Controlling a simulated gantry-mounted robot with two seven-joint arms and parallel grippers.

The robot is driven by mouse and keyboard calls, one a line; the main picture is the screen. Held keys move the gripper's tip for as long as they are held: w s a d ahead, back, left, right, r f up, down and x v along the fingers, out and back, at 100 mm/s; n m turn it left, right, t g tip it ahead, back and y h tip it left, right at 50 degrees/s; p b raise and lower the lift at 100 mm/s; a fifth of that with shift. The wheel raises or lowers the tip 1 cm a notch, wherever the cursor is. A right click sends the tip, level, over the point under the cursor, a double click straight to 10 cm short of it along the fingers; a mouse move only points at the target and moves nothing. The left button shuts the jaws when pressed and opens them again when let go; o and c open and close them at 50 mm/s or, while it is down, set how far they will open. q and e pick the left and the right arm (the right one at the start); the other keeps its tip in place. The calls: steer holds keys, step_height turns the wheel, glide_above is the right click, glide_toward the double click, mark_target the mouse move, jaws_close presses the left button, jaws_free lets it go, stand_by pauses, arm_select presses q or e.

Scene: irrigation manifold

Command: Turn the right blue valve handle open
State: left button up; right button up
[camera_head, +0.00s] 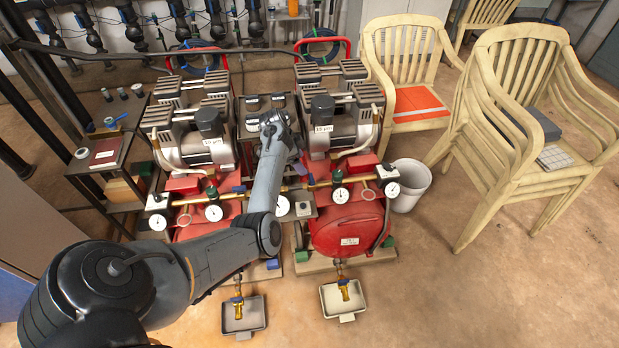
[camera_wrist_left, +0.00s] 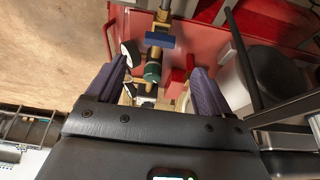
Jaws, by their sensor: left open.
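In the head view, a brass manifold with gauges runs across two red-tanked compressors. A blue valve handle (camera_head: 311,180) sits on its right half, left of a green-capped regulator. Another blue handle (camera_head: 239,189) sits on the left half. My left arm reaches up between the compressors, and its gripper fingers are not clear there. In the left wrist view, my left gripper (camera_wrist_left: 158,67) is open. A green cap (camera_wrist_left: 152,72) shows between its fingers, and a blue handle (camera_wrist_left: 160,40) lies just beyond them. I cannot tell whether anything touches. My right gripper is not in view.
The right red tank (camera_head: 345,222) is below the manifold. A white bucket (camera_head: 410,186) and plastic chairs (camera_head: 530,130) stand to the right. A small side table (camera_head: 103,155) is at left. Two drain trays (camera_head: 342,299) lie in front. The floor at lower right is clear.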

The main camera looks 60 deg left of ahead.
mark_target(311, 178)
arm_select(q)
steer(key=b+x, duration=0.4)
steer(key=x, duration=0.5)
steer(key=shift+f, duration=0.15)
steer(key=c, duration=1)
steer(key=shift+c, duration=0.2)
